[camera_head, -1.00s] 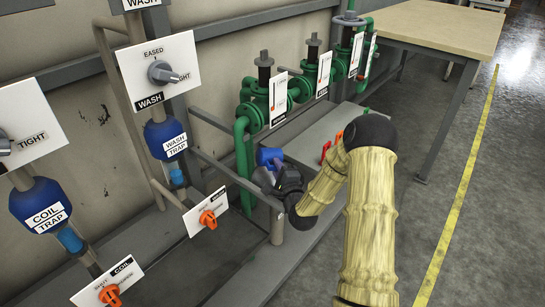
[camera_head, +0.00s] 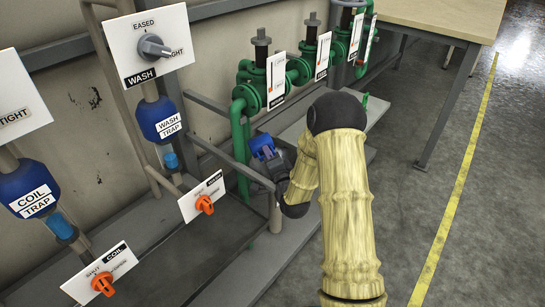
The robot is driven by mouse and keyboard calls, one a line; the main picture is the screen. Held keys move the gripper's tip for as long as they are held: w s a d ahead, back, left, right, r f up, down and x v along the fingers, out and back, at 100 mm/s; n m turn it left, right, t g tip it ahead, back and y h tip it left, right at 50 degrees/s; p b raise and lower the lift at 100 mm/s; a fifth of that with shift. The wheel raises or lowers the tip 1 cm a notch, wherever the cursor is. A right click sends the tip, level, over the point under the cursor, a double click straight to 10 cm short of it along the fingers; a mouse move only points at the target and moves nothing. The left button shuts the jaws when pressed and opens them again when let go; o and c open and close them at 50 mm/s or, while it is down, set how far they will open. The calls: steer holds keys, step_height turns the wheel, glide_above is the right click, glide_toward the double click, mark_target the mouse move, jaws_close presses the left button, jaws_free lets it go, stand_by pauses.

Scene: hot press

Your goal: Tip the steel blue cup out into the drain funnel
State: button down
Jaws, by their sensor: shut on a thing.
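The steel blue cup (camera_head: 262,146) is in the middle of the head view, beside the green pipes. My gripper (camera_head: 267,162) is shut on it and holds it in the air. The cup looks tilted, and its lower part is partly covered by the dark gripper. I cannot see into the cup. I cannot make out the drain funnel for certain. A short tan upright pipe (camera_head: 275,216) stands just below my gripper, with its top hidden behind my wrist.
Green valve pipes (camera_head: 241,150) run behind the cup. The wash trap (camera_head: 162,120) and coil trap (camera_head: 30,190) hang at left, with orange-handled valves (camera_head: 204,204) below. A grey rail (camera_head: 215,155) passes close to my gripper. A table (camera_head: 440,18) stands back right; the floor at right is clear.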

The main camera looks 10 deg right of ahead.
steer(key=n, duration=0.2)
steer(key=a+n, duration=0.1)
steer(key=shift+f+b, duration=0.25)
steer(key=shift+b, duration=0.05)
steer(key=n, duration=0.3)
steer(key=a+n, duration=0.1)
steer(key=shift+f, duration=0.3)
steer(key=n, duration=0.2)
steer(key=n+b, duration=0.1)
steer(key=shift+s+d+n+b, duration=0.1)
steer(key=shift+d+n+b, duration=0.1)
steer(key=shift+n+b, duration=0.15)
steer(key=n, duration=0.2)
steer(key=n+b, duration=0.1)
steer(key=n, duration=0.1)
steer(key=shift+d+r+n, duration=0.15)
steer(key=shift+n, duration=0.2)
